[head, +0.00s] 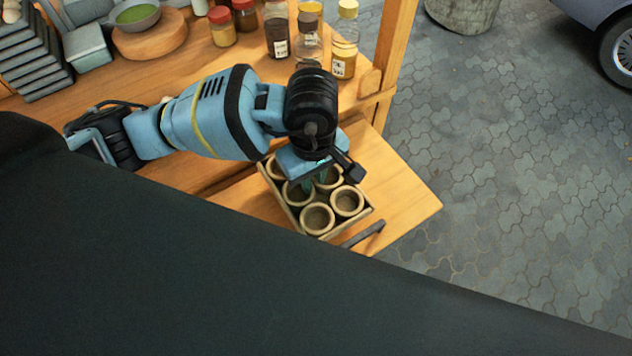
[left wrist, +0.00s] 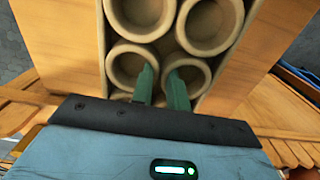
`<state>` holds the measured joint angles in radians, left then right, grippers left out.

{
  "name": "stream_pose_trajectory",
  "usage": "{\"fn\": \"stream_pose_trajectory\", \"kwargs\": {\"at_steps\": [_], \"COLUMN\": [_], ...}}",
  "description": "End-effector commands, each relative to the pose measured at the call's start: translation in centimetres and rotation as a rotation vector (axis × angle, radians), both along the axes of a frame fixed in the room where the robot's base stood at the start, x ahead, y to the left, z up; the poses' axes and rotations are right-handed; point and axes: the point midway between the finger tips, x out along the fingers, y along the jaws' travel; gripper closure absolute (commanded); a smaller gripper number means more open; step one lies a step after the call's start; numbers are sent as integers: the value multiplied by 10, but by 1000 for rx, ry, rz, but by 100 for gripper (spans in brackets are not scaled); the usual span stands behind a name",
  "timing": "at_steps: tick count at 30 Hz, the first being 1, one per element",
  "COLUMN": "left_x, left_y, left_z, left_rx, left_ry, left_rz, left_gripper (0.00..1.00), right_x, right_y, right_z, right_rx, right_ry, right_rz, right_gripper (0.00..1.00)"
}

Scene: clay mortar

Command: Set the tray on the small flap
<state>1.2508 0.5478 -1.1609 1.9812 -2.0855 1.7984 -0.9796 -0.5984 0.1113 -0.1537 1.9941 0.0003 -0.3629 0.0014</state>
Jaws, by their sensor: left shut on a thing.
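The tray (head: 350,224) is a shallow box holding several round clay cups (head: 347,201). In the head view it is over the small wooden flap (head: 408,203) at the table's right end. I cannot tell whether it rests on the flap or hangs just above it. My left gripper (head: 310,184) reaches down into the tray from above. In the left wrist view its two green fingers (left wrist: 162,84) stand between two cups, shut on the tray, whose wall (left wrist: 102,50) shows at the left. What they pinch is partly hidden. My right gripper is not in view.
A dark bar handle (head: 363,235) is at the flap's front edge. Bottles (head: 343,48) and jars stand behind my arm, beside a wooden post (head: 392,45). Paved floor (head: 520,170) lies right of the flap.

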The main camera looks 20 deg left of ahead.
Motion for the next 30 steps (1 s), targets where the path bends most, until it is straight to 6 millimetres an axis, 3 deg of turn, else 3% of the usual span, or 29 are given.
{"fn": "stream_pose_trajectory", "kwargs": {"at_steps": [5, 12, 23, 24, 29, 30], "left_x": [10, 7, 7, 7, 7, 8], "left_y": [-5, -3, -3, -3, -3, -3], "left_z": [0, -34, -39, -39, -38, -38], "left_rx": [-1, 1, 0, 0, 1, 1], "left_ry": [-1, 0, 0, 0, -1, -1], "left_rz": [2, 1, 0, 0, 0, 0], "left_gripper": [100, 100, 100, 83, 62, 62], "right_x": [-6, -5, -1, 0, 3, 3], "right_y": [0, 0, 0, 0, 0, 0], "right_z": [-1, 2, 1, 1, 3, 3], "right_rx": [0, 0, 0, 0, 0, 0], "right_ry": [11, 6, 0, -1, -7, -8], "right_rz": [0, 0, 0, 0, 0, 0], "right_gripper": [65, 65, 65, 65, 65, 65]}}
